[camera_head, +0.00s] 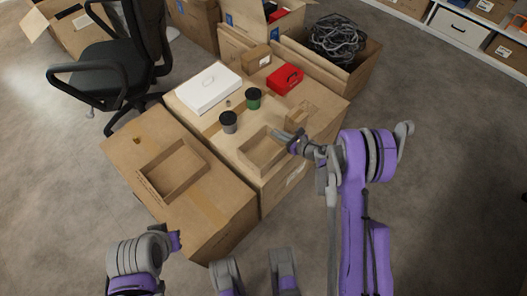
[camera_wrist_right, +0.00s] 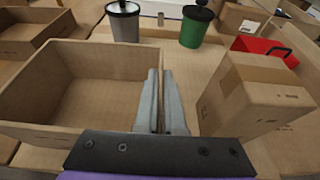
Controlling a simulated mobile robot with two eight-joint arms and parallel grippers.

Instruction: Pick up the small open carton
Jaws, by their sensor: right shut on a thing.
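A small open carton (camera_head: 258,155) sits on the right-hand large carton. It fills the left of the right wrist view (camera_wrist_right: 100,60), empty and upright. My right gripper (camera_head: 284,138) is at its right wall, and in the wrist view its fingers (camera_wrist_right: 160,80) are closed together on that wall. A second open carton (camera_head: 160,183) stands on the left-hand large carton, and part of it shows at the wrist view's upper left (camera_wrist_right: 25,35).
A small closed carton (camera_wrist_right: 255,95) stands close to the right of my right gripper. Behind are a grey cup (camera_head: 229,122), a green cup (camera_head: 254,98), a white box (camera_head: 209,88) and a red box (camera_head: 285,78). An office chair (camera_head: 110,60) stands at the left; floor is clear at right.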

